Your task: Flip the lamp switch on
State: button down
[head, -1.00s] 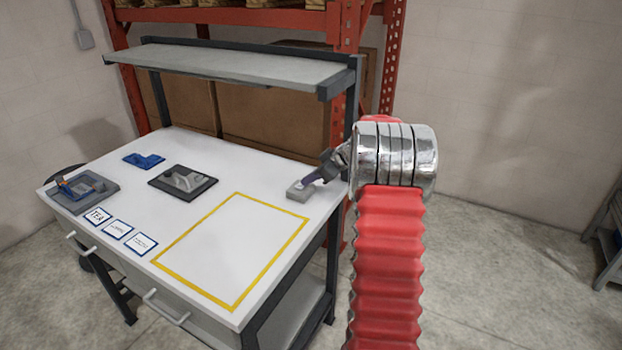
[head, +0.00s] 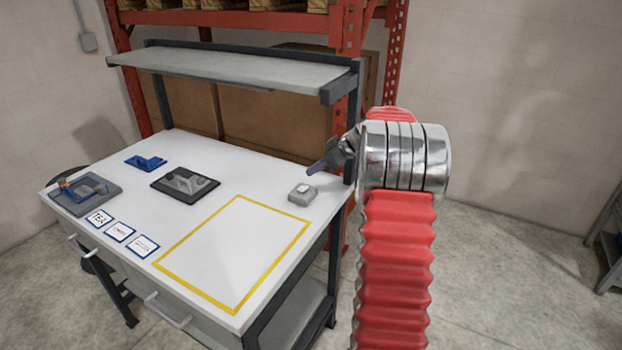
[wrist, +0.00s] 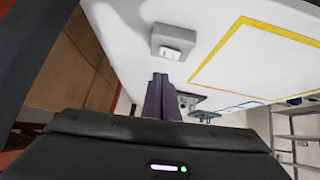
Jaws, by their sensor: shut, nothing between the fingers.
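The lamp switch is a small grey box (head: 302,194) with a pale rocker on top, near the right end of the white table. It also shows in the wrist view as a grey box with a white rocker (wrist: 172,50). My gripper (head: 312,171) is shut and empty, held above and just behind the switch in the head view. In the wrist view its fingertips (wrist: 160,78) point toward the box, with a visible gap between them. I cannot tell the rocker's position, and no lamp is clearly in view.
A dark device (head: 184,183), a blue part (head: 146,162) and a grey fixture (head: 86,193) stand farther left. A grey shelf (head: 235,70) spans the back, with a dark post near my arm.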

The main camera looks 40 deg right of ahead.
jog(key=d+v, duration=0.1)
jog(key=v, duration=0.7)
jog(key=shift+w+d+r, duration=0.1)
jog(key=shift+r, duration=0.05)
dwell(0.4)
jog(key=s+a+f+m+g, duration=0.4)
jog(key=s+a+f+m, duration=0.3)
jog(key=s+a+m, duration=0.1)
jog(key=s+a+r+n+h, duration=0.1)
jog(key=s+a, duration=0.5)
jog(key=a, duration=0.6)
jog(key=s+a+r+n+h, duration=0.1)
jog(key=s+a+r, duration=0.2)
jog(key=s+a, duration=0.4)
jog(key=s+a+r+n+t, duration=0.1)
jog(key=s+a+r, duration=0.2)
jog(key=s+a, duration=0.4)
jog(key=a, duration=0.9)
jog(key=shift+a+h, duration=0.35)
jog(key=shift+h, duration=0.05)
